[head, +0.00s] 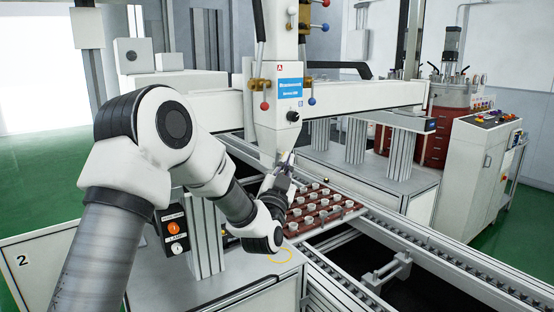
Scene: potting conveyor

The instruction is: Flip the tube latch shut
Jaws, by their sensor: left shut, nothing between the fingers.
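My left arm comes in from the left, and its small dark gripper (287,166) is shut and empty. It is just right of the lower tip of the white dispensing head (268,125); I cannot tell whether they touch. The head bears a blue label, a black knob (293,116) and brass fittings with levers ending in red and blue balls. I cannot make out the tube latch for certain; the gripper and arm may cover part of it. My right gripper is not in view.
A red-brown tray (318,225) with several small white cups sits on the conveyor (420,249) below the head. A control box with an orange button (173,228) stands beside my arm. A white cabinet (485,170) and a red tank (452,118) stand at the right.

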